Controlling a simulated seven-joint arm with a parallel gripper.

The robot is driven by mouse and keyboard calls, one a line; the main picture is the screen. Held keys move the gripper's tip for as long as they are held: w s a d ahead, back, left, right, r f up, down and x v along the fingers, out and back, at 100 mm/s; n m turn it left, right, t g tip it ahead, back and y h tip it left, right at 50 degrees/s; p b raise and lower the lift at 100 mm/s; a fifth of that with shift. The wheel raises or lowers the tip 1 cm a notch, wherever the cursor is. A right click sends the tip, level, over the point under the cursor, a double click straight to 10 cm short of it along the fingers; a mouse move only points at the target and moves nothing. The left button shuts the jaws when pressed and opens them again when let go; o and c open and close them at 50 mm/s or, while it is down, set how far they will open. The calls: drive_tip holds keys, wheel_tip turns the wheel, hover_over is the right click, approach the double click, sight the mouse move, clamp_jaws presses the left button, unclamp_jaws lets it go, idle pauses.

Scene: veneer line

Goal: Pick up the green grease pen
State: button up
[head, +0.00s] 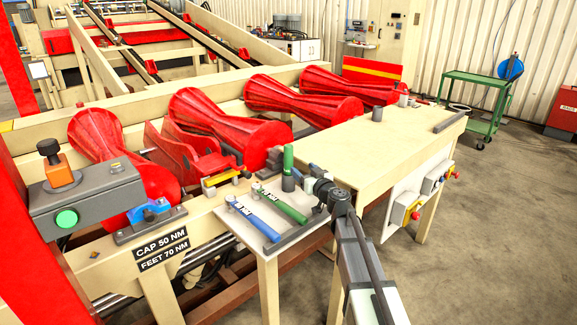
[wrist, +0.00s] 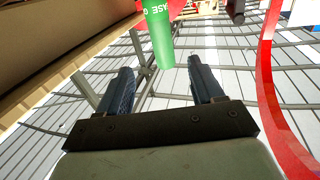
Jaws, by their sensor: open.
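The green grease pen (head: 288,158) stands upright in a dark grey holder (head: 288,183) at the back of the small light-topped table. Its lower part is hidden in the holder. In the wrist view the pen (wrist: 159,32) shows white lettering, and its near end lies in the picture between the fingertips. My gripper (head: 308,172) is to the right of the pen, close to it, with its jaws open. In the wrist view my gripper's two dark fingers (wrist: 160,66) are spread with nothing clamped between them.
A blue-handled tool (head: 252,219) and a green-handled tool (head: 278,207) lie on the small table (head: 232,222), left of my gripper. Red rollers (head: 232,120) stand behind. A beige bench (head: 370,140) with a mostly clear top lies behind and right.

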sight(286, 155)
drive_tip(key=x, duration=1.3)
drive_tip(key=shift+w+a+f, duration=0.2)
drive_tip(key=shift+a, duration=0.15)
clamp_jaws()
idle(0.4)
